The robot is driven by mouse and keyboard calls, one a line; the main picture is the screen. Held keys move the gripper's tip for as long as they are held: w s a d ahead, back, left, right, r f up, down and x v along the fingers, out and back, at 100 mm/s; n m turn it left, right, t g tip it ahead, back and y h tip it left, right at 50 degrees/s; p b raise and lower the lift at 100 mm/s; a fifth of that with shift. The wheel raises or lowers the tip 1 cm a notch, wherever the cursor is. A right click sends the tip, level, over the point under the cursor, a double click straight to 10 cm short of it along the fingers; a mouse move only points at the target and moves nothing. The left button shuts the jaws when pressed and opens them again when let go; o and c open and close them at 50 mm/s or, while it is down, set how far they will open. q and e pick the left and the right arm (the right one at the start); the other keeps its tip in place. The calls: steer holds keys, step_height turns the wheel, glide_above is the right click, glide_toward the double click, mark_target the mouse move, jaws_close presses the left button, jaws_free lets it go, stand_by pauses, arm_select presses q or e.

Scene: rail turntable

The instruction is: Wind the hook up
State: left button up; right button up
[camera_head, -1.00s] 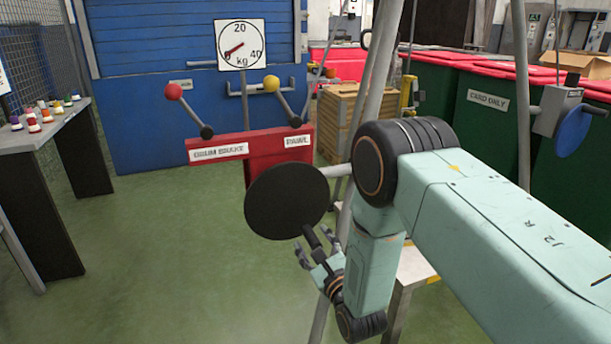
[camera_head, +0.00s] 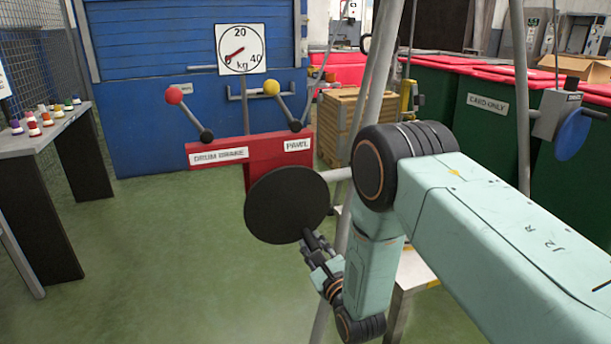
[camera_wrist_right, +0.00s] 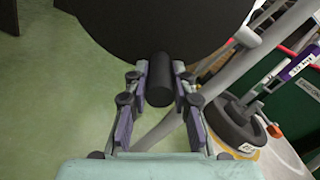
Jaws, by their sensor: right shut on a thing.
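A black crank disc (camera_head: 286,205) faces me at the centre, with a short black handle (camera_head: 309,238) at its lower right. My right gripper (camera_head: 314,253) is shut on this handle. In the wrist view the dark handle (camera_wrist_right: 160,80) stands between the two fingers of my right gripper (camera_wrist_right: 160,93), below the black disc (camera_wrist_right: 158,25). A small dark hook-like shape (camera_head: 365,43) shows at the top by a grey leg; whether it is the hook is unclear. My left gripper is out of view.
A red panel (camera_head: 262,172) behind the disc carries a red-ball drum brake lever (camera_head: 188,112) and a yellow-ball pawl lever (camera_head: 283,102). Grey frame legs stand close to my right arm. Green floor is open at left.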

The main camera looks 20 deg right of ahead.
jaws_close()
steer(key=shift+s+a+f+m, duration=0.1)
steer(key=shift+a+f+m, duration=0.2)
steer(key=shift+a+m, duration=0.55)
steer(key=shift+a+f+m, duration=0.25)
steer(key=shift+a+m, duration=0.35)
steer(key=shift+m, duration=0.35)
steer(key=shift+a+r+p, duration=0.2)
steer(key=shift+a+p, duration=1.2)
steer(key=shift+p, duration=0.7)
steer(key=shift+w+a, duration=0.1)
steer(key=shift+w, duration=0.1)
steer(key=shift+a+r+p, duration=0.3)
steer(key=shift+a, duration=0.35)
steer(key=shift+a+r+p, duration=0.25)
steer(key=shift+a, duration=0.35)
